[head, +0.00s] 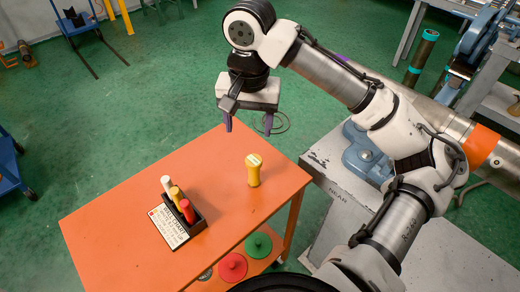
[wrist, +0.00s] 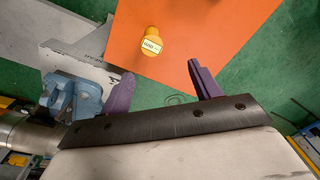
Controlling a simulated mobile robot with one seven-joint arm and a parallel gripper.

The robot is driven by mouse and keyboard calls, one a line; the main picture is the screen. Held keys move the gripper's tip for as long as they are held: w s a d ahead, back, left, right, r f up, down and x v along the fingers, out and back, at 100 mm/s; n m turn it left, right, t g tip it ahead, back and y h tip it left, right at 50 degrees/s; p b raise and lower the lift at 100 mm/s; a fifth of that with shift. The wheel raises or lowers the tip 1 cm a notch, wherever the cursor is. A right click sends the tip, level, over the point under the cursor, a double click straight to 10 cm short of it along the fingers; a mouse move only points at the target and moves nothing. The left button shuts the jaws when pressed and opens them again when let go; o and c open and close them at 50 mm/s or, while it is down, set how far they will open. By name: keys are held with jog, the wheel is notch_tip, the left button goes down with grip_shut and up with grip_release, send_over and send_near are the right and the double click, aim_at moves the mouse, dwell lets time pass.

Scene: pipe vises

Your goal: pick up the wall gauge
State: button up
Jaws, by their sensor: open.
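A yellow, bottle-like piece (head: 254,174) with a pale label on top stands upright and alone on the right part of the orange table (head: 140,200). It also shows in the wrist view (wrist: 151,48), where its label print is too small to read surely. It is the likeliest wall gauge, but I cannot confirm that. My gripper (head: 248,123) has two purple fingers, apart and empty. In the head view it hangs above and beyond the table's far right edge. In the wrist view the yellow piece lies beyond the gap between the fingertips (wrist: 160,70), not between them.
A dark rack (head: 196,224) holds a white, a yellow and a red piece, beside a printed card (head: 168,227). A grey bench (head: 345,165) with a blue vise (head: 362,160) stands right of the table. Red (head: 232,267) and green (head: 258,245) discs lie on the lower shelf.

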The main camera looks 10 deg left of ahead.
aim_at(254, 160)
jog(key=shift+h, duration=0.3)
jog(key=f, duration=0.2)
jog(key=d+f, duration=0.1)
jog(key=f, duration=0.4)
jog(key=shift+w+d+f, duration=0.1)
jog(key=shift+d+f, duration=0.2)
jog(key=shift+d, duration=0.05)
jog(key=shift+a+f+p, duration=0.2)
jog(key=shift+f+p, duration=0.05)
jog(key=shift+f, duration=1.25)
jog(key=shift+a+f+p, duration=0.2)
jog(key=shift+f, duration=1.25)
jog(key=shift+c, duration=0.4)
jog(key=c, duration=1)
jog(key=shift+c, duration=0.3)
jog(key=shift+r, duration=0.15)
